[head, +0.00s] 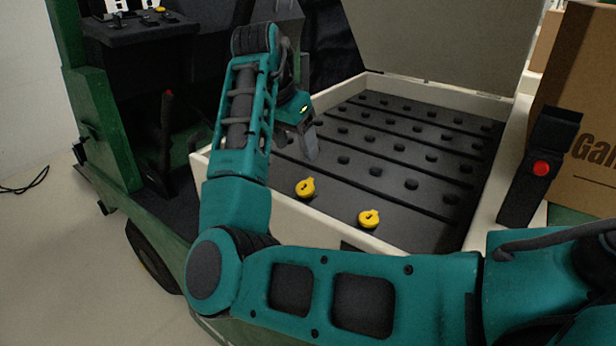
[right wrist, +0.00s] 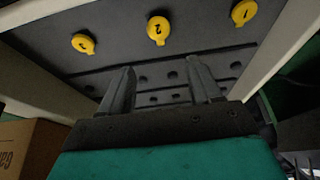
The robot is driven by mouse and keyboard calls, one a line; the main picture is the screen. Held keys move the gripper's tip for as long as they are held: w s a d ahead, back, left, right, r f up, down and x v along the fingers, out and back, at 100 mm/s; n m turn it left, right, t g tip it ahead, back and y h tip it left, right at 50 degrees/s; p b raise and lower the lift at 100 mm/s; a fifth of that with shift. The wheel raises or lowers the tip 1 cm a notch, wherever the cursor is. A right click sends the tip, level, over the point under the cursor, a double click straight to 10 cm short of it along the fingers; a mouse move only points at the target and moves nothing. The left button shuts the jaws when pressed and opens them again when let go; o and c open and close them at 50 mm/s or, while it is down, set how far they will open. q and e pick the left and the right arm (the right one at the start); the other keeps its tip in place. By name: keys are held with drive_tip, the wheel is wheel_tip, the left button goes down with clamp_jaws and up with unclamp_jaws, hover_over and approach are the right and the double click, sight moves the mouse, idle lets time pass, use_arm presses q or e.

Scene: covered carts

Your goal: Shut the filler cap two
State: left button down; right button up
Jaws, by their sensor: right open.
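Filler cap two (head: 305,188) is a round yellow cap marked 2 with a small tab, on the dark battery top. It also shows in the right wrist view (right wrist: 159,30), beyond the fingertips. I cannot tell whether it is fully shut. A like cap marked 3 (right wrist: 83,43) is the one nearer the box, and cap 1 (right wrist: 243,12) is on the other side; my arm hides cap 1 in the head view. My right gripper (head: 309,143) is open and empty above the battery top, apart from the caps. My left gripper is not in view.
A pale-rimmed tray (head: 400,83) surrounds the battery top with its rows of black plugs. The raised cover (head: 430,40) stands behind. A cardboard box (head: 575,100) and a black post with a red button (head: 540,168) are at right.

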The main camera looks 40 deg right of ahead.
sight(310, 181)
drive_tip(key=b+x, duration=0.1)
drive_tip(key=x, duration=0.9)
drive_tip(key=shift+b, duration=0.4)
drive_tip(key=shift+w+d+f, duration=0.15)
drive_tip(key=shift+d+f, duration=0.15)
drive_tip(key=shift+f, duration=0.3)
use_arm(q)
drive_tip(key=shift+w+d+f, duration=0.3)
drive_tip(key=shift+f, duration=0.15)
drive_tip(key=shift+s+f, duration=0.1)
